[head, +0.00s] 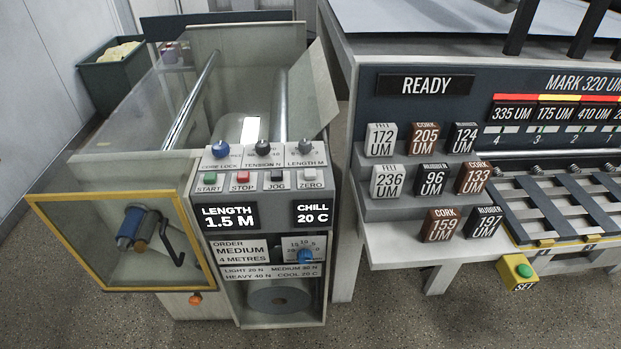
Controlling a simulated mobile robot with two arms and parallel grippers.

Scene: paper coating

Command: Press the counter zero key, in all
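The counter zero key is a pale key (310,175) above a label reading ZERO, at the right end of the key row on the grey control panel (262,160). Left of it are the black JOG key (277,177), the red STOP key (243,177) and the green START key (210,179). Below the keys, the length display (229,217) reads LENGTH 1.5 M. The chill display (313,213) reads CHILL 20 C. Neither of my grippers is in view, and nothing covers the zero key.
Knobs for core lock (221,149), tension (263,147) and length (305,146) stand just behind the keys. A raised grey panel (313,88) rises behind them. A yellow-framed guard (115,240) is at left. A bench with labelled blocks (388,180) is at right.

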